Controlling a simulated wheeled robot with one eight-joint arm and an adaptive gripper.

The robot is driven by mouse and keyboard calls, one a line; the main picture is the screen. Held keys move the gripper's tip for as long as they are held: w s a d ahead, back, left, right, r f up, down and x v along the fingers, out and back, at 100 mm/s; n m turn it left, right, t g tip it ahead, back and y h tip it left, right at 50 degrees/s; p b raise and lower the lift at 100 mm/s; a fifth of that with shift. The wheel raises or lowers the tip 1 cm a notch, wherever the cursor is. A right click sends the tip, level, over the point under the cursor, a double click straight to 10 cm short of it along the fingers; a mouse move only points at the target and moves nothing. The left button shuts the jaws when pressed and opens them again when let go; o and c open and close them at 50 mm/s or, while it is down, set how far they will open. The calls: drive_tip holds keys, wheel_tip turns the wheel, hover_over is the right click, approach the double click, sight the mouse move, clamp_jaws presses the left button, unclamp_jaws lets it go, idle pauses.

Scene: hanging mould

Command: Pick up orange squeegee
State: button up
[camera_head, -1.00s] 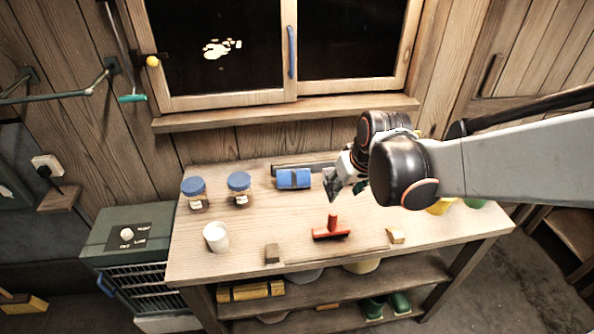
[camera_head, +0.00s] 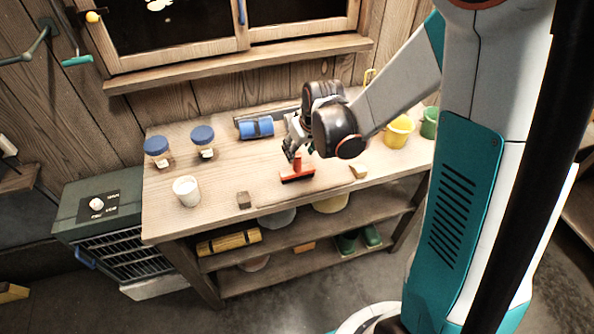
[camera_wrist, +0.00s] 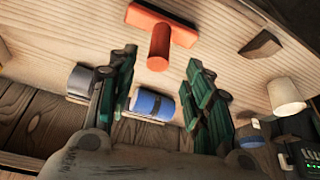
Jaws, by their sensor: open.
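The orange squeegee (camera_head: 298,172) lies on the wooden workbench (camera_head: 225,192), near its front edge, with its handle pointing toward the window wall. In the wrist view the squeegee (camera_wrist: 160,32) shows at the top centre, with its handle pointing down between the fingers. My gripper (camera_head: 292,152) is right by the handle in the head view and partly hides it. In the wrist view my gripper (camera_wrist: 160,85) is open, with one green-padded finger on each side and nothing between them. I cannot tell whether it touches the handle.
A blue roll (camera_head: 255,127) lies behind the squeegee. Two blue-lidded jars (camera_head: 203,140) and a white cup (camera_head: 187,190) stand to the left. Small wooden blocks (camera_head: 244,200) flank the squeegee. A yellow bucket (camera_head: 398,131) and green bucket (camera_head: 430,122) stand at the right.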

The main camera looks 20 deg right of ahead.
sight(299, 153)
drive_tip(key=shift+b+x, duration=0.6)
drive_tip(key=shift+x, duration=2.05)
drive_tip(key=shift+s+d, duration=0.1)
drive_tip(key=shift+d, duration=0.1)
clamp_jaws()
